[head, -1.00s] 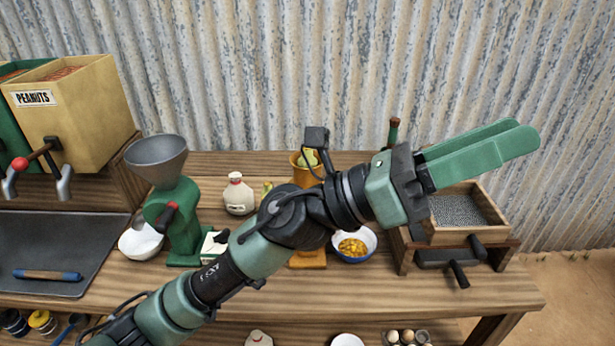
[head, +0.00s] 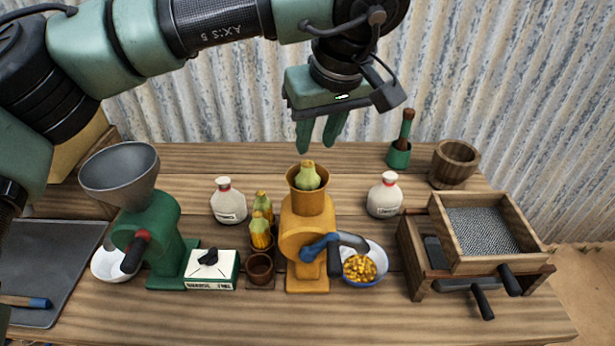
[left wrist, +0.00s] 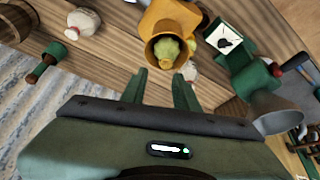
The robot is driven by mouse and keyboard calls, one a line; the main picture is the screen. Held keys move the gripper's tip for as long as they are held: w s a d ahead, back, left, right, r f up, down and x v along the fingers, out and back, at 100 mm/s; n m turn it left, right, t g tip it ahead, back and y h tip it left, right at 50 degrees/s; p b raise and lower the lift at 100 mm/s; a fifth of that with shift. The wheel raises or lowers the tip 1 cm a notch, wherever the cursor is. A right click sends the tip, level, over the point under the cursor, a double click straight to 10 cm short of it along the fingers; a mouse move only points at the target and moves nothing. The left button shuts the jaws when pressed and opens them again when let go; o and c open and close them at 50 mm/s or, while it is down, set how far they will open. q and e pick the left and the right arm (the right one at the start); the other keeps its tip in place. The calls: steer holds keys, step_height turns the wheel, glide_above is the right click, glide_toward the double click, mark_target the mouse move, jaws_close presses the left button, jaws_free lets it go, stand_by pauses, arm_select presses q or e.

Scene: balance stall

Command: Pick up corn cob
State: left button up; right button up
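A green-husked corn cob (head: 307,176) stands in the round hopper of the yellow corn sheller (head: 308,232). The cob also shows in the left wrist view (left wrist: 168,50), just beyond the fingertips. Two more cobs, yellow with green tips (head: 260,230) (head: 263,202), stand in a brown holder (head: 261,268) left of the sheller. My left gripper (head: 317,148) is above and slightly behind the sheller's cob, fingers pointing down. The fingers are apart and empty, and they do not appear to touch the cob. My right gripper is not in view.
A green grinder (head: 165,245) stands at left. White jars (head: 228,201) (head: 384,195) flank the sheller. A bowl of kernels (head: 362,264) sits beside its crank. A wooden sieve box (head: 482,235), mortar (head: 455,163) and green pestle stand (head: 400,155) are at right. The table's back strip is mostly clear.

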mark_target(308, 163)
arm_select(q)
steer(key=shift+s+a+f, duration=0.1)
steer(key=shift+a+f, duration=0.05)
steer(key=shift+f, duration=0.1)
steer(key=shift+s+a+f+p, duration=0.15)
steer(key=shift+f+p, duration=0.25)
steer(key=shift+f, duration=0.2)
steer(key=shift+a+f+p, duration=0.15)
steer(key=shift+f+p, duration=0.2)
steer(key=shift+f, duration=0.2)
steer(key=x, duration=0.3)
steer(key=shift+w+p, duration=0.25)
steer(key=shift+p, duration=0.15)
steer(key=shift+w+f, duration=0.15)
steer(key=shift+f, duration=0.25)
jaws_close()
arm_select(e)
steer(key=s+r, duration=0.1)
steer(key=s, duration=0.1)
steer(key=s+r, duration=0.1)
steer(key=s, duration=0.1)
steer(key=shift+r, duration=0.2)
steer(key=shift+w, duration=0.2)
